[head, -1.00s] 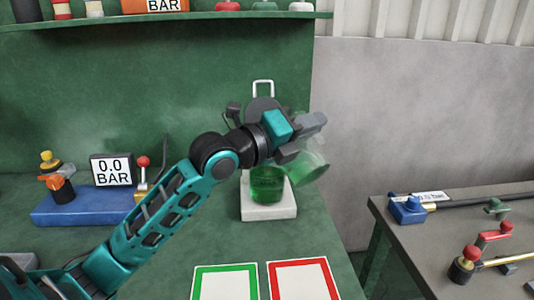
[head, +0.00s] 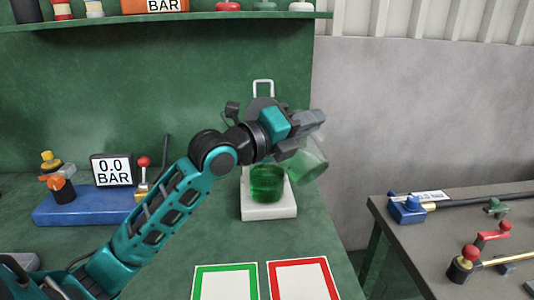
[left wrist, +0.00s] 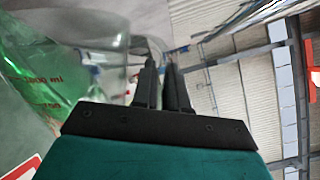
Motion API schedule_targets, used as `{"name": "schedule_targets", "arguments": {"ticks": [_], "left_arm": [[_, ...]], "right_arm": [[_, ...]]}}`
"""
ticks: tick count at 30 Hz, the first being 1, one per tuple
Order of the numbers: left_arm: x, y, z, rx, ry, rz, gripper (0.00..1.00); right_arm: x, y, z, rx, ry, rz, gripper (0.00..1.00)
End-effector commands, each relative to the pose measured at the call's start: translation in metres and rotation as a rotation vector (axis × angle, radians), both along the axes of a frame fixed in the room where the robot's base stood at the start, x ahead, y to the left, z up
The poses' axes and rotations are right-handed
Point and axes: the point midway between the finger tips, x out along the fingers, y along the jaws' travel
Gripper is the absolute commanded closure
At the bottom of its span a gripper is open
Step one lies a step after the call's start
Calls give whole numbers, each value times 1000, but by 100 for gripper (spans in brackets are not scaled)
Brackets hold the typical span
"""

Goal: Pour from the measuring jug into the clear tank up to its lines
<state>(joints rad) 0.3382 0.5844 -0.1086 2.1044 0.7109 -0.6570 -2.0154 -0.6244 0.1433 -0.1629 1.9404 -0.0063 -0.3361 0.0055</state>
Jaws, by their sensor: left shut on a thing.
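My left gripper (head: 300,138) is shut on the clear measuring jug (head: 311,166), which is tilted with its lower-left side near the tank. The jug looks mostly clear with a faint green tint. The clear tank (head: 267,184) stands upright on a pale stand base (head: 268,212) and holds green liquid. Its upper part is hidden behind my gripper, and its lines cannot be made out. In the left wrist view, the fingers (left wrist: 160,85) are closed together at clear material beside the jug (left wrist: 50,85), which shows red "ml" markings and green. My right gripper is not in view.
A green-framed card (head: 226,283) and a red-framed card (head: 302,280) lie in front. A blue base (head: 85,206) with a 0.0 BAR display (head: 112,170) stands left. A grey side table (head: 450,230) with valves stands right, beyond a gap.

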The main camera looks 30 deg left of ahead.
Motion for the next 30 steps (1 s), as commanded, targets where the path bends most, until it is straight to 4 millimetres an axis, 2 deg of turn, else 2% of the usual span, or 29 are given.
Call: {"name": "schedule_targets", "arguments": {"ticks": [24,26,29,30], "left_arm": [[1,3,5,-31,12,2,100],[0,1,-1,-10,5,1,100],[-5,-10,-22,130,-53,0,100],[-6,-14,-20,178,-77,1,100]], "right_arm": [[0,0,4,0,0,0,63],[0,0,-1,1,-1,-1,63],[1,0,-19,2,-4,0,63],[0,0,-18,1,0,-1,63]]}}
